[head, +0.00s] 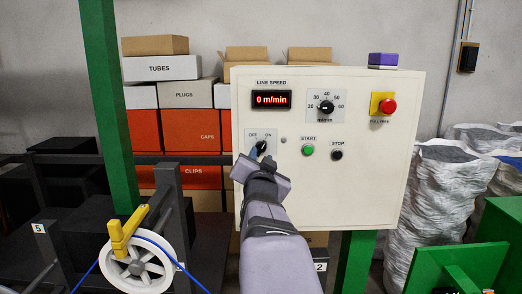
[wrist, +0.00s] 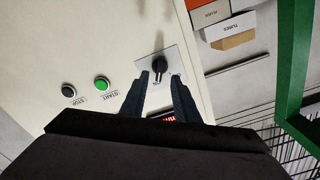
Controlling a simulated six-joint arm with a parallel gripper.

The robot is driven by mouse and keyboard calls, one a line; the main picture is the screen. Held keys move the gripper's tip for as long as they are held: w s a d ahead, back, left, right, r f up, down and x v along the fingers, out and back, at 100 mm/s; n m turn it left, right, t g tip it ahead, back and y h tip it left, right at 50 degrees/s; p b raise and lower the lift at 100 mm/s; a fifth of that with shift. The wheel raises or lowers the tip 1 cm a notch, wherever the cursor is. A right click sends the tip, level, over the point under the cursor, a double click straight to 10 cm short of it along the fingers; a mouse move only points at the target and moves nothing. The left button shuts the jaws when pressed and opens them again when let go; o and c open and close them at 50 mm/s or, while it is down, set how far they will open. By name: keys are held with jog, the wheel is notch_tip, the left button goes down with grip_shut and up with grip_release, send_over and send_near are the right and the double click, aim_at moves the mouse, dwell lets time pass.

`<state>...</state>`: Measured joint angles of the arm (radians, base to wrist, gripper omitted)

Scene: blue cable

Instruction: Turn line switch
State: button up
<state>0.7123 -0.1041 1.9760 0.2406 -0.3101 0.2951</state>
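The line switch is a black rotary knob (head: 262,146) on a small plate marked OFF and ON, at the left of the cream control panel (head: 375,200). In the wrist view the knob (wrist: 159,65) stands just beyond and between my fingertips. My gripper (head: 256,156) is in front of the switch and partly covers its plate in the head view. In the wrist view my gripper (wrist: 160,76) is open, with one dark finger to each side of the knob and gaps showing. I cannot tell which mark the knob points to.
The display (head: 271,99) reads 0 m/min. A green START button (head: 307,150), black STOP button (head: 337,154), speed dial (head: 326,106) and red emergency button (head: 388,106) share the panel. A white reel (head: 108,268) with blue cable and a green post (head: 107,120) stand left.

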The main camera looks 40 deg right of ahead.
aim_at(261, 149)
jog(key=shift+p+x, duration=1.25)
jog(key=shift+x, duration=1.35)
grip_shut()
